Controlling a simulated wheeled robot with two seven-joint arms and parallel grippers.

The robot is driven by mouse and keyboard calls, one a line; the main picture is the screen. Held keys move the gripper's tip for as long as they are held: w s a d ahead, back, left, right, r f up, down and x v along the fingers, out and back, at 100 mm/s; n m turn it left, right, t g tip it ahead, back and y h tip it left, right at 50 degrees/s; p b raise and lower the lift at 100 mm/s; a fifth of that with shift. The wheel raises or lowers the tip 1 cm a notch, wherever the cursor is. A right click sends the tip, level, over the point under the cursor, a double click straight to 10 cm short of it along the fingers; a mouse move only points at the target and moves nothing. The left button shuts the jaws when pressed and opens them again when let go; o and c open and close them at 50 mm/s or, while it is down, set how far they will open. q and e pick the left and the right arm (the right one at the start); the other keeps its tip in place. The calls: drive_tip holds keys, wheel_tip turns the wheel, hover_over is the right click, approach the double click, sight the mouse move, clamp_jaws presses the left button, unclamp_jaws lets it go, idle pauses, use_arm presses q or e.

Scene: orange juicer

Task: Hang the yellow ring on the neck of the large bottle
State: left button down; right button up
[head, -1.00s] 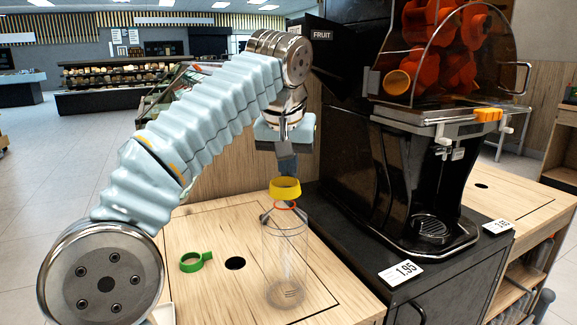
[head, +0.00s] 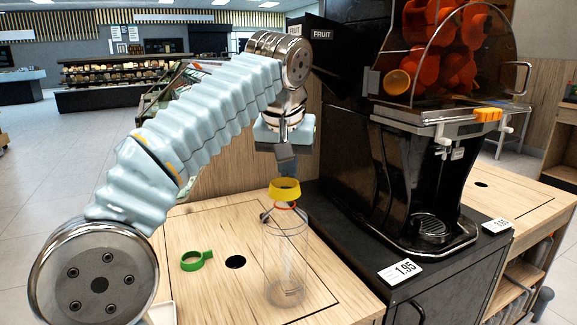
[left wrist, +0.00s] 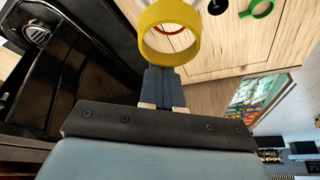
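The yellow ring (head: 284,191) is at the top of the large clear bottle (head: 285,262), which stands upright on the wooden counter. An orange band shows at the bottle neck just below the ring. My left gripper (head: 286,168) points down from above, with its fingers close together at the ring's far side. In the left wrist view the fingers (left wrist: 164,85) meet the edge of the yellow ring (left wrist: 143,27), and a red rim shows through its opening. The fingers' hold is partly hidden by the ring. I cannot tell whether the ring surrounds the neck or is just above it. My right gripper is not in view.
A green ring with a tab (head: 197,261) lies left of a round hole (head: 235,262) in the counter. The black juicer (head: 410,180) stands close on the right, with a price card (head: 401,271) in front.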

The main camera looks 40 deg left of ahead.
use_arm(q)
drive_tip(key=shift+f+b, duration=0.5)
drive_tip(key=shift+f, duration=0.45)
idle(0.9)
drive_tip(key=c, duration=0.9)
unclamp_jaws()
drive_tip(key=shift+o, duration=0.2)
wheel_tip(320, 180, up, 3)
drive_tip(key=p, duration=0.3)
drive_tip(key=shift+f, duration=0.1)
drive_tip(key=shift+r, duration=2.1)
